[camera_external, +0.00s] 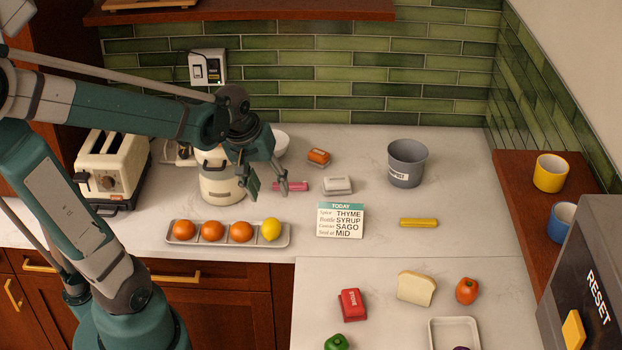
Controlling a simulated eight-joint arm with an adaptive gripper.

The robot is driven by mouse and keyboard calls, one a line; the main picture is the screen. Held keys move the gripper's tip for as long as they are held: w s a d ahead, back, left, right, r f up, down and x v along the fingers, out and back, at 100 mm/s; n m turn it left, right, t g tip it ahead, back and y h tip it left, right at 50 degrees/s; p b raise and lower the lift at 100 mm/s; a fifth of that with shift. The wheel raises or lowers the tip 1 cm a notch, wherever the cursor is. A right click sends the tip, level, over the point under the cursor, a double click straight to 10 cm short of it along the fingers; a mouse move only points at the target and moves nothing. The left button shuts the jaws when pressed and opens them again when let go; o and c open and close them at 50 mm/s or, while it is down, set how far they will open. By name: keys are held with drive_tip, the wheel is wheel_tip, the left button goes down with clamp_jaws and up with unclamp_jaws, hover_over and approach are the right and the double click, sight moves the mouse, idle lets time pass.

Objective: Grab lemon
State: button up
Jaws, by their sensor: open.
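The yellow lemon (271,229) sits at the right end of a long grey tray (221,243) on the counter. Three oranges (212,231) fill the rest of the tray to its left. My gripper (266,196) is open and empty, with its fingers pointing down. In this view it appears just above and behind the lemon, in front of a cream canister; its exact height over the counter is hard to tell.
A sign card (340,221) stands right of the tray. Behind are a cream canister (219,185), a pink block (291,186), a grey-white block (337,185) and a grey bin (407,163). A toaster (111,168) stands at left. Bread (416,289) and a red box (352,305) lie in front.

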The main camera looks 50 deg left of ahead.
sight(269, 222)
drive_tip(key=a+f+n, duration=0.1)
drive_tip(key=f, duration=0.2)
drive_tip(key=w+a+f+n+g+b, duration=0.1)
drive_tip(key=a+f+n, duration=0.1)
drive_tip(key=f, duration=0.2)
drive_tip(key=w+a+f+n+g+b, duration=0.1)
drive_tip(key=f, duration=0.2)
drive_tip(key=shift+w+a+f+n+h, duration=0.15)
drive_tip(key=shift+w+a+n+h, duration=0.15)
drive_tip(key=shift+a+h, duration=0.1)
drive_tip(key=shift+f, duration=0.1)
drive_tip(key=shift+d+f, duration=0.1)
drive_tip(key=shift+f, duration=1.1)
drive_tip(key=shift+f, duration=0.1)
drive_tip(key=shift+w+d+f+b, duration=0.15)
drive_tip(key=shift+f+b, duration=0.15)
drive_tip(key=shift+f, duration=0.95)
drive_tip(key=shift+w+d+f+b, duration=0.1)
drive_tip(key=shift+f+b, duration=0.15)
drive_tip(key=shift+f, duration=1)
drive_tip(key=c, duration=0.7)
